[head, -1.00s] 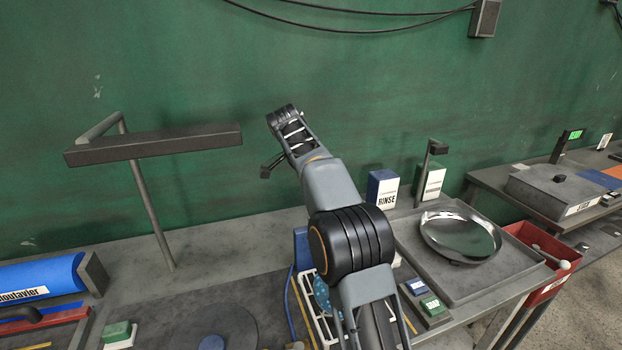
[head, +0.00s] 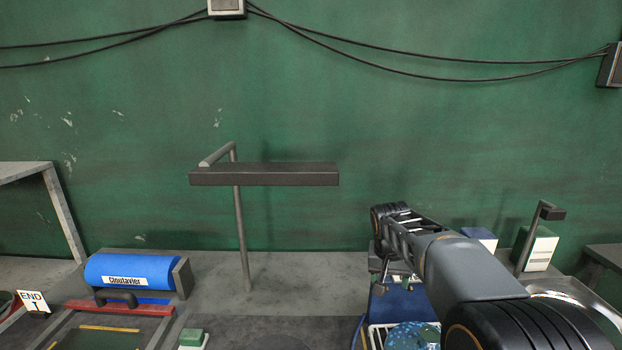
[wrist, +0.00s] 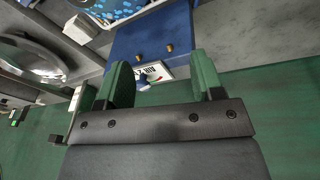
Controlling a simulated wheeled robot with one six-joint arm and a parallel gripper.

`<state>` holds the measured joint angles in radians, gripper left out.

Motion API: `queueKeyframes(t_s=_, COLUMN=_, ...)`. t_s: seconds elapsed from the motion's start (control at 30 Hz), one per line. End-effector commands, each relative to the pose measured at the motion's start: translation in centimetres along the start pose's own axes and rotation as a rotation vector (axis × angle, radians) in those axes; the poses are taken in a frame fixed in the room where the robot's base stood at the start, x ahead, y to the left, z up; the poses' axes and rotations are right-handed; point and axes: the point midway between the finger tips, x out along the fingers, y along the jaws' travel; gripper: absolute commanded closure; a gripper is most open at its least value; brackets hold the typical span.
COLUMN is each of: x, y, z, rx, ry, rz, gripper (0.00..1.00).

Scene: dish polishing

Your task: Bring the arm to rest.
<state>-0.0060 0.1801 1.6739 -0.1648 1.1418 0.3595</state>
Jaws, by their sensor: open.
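My arm (head: 465,265) reaches over the right part of the bench in the head view, with its wrist end raised above the bench top. My gripper (wrist: 163,82) is open in the wrist view, its two green fingers apart with nothing held between them. A blue panel (wrist: 135,35) with two brass-coloured studs and a partly hidden white label lies beyond the fingers. The fingers look clear of it, though the exact gap is hard to tell. In the head view the gripper is small and partly hidden by my wrist.
A lamp-like dark bar on a post (head: 264,175) stands left of my arm. A blue roll (head: 128,271) and a red-edged tray (head: 140,308) are at the left. A white rack (head: 380,335) with blue dotted contents sits below my arm. A shiny dish (wrist: 30,62) shows in the wrist view.

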Motion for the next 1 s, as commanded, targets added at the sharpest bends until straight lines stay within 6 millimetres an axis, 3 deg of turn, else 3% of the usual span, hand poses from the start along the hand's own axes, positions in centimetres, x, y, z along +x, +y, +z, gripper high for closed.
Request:
queueKeyframes(t_s=0.03, x=-0.3, y=0.4, z=2.6, rx=-0.064, ry=0.008, rz=-0.027, gripper=0.39)
queueKeyframes(t_s=0.2, x=-0.1, y=1.6, z=11.0, rx=-0.244, ry=0.054, rz=-0.108, gripper=0.39)
queueKeyframes(t_s=0.3, x=0.2, y=2.2, z=15.1, rx=-0.287, ry=0.084, rz=-0.138, gripper=0.39)
queueKeyframes(t_s=0.43, x=0.4, y=3.0, z=18.9, rx=-0.28, ry=0.115, rz=-0.163, gripper=0.39)
queueKeyframes(t_s=0.6, x=-0.4, y=3.7, z=20.8, rx=-0.27, ry=0.165, rz=-0.173, gripper=0.39)
queueKeyframes(t_s=1.0, x=-1.7, y=3.9, z=20.7, rx=-0.264, ry=0.216, rz=-0.179, gripper=0.39)
